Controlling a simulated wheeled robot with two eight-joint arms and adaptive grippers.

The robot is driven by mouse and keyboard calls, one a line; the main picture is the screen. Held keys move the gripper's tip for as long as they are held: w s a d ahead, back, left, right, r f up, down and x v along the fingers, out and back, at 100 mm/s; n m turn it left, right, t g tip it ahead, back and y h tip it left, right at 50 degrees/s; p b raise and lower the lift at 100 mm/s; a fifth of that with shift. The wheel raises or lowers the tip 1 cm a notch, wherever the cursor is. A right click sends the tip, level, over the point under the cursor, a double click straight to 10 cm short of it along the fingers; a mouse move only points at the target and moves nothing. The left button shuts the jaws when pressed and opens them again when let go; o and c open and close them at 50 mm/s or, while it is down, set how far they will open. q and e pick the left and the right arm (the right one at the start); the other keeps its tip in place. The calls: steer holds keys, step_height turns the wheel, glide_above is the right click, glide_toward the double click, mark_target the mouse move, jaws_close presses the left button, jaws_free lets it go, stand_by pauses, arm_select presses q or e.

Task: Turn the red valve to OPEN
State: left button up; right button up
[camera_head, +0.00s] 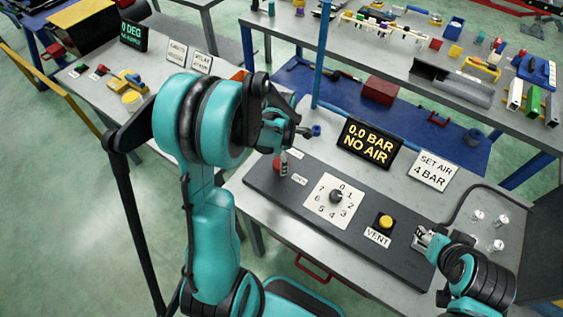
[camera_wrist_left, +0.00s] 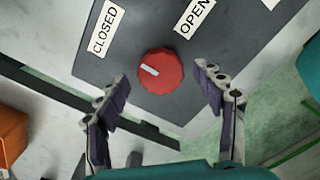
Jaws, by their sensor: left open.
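The red valve (camera_wrist_left: 161,72) is a round knob on a dark panel in the left wrist view. Its white mark points up and left, towards the CLOSED label (camera_wrist_left: 103,29); the OPEN label (camera_wrist_left: 194,17) is at its upper right. My left gripper (camera_wrist_left: 160,80) is open, with one finger on each side of the knob in this view; I see no contact.
The dark panel (camera_head: 262,190) also carries a numbered dial (camera_head: 336,196) and a yellow VENT button (camera_head: 385,221). Behind it stand a display (camera_head: 369,144) reading 0.0 BAR NO AIR and a sign (camera_head: 433,171) reading SET AIR 4 BAR.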

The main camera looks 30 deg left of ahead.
arm_select(q)
steer(key=shift+f, duration=0.65)
steer(key=c, duration=1.2)
steer(key=shift+o, duration=0.2)
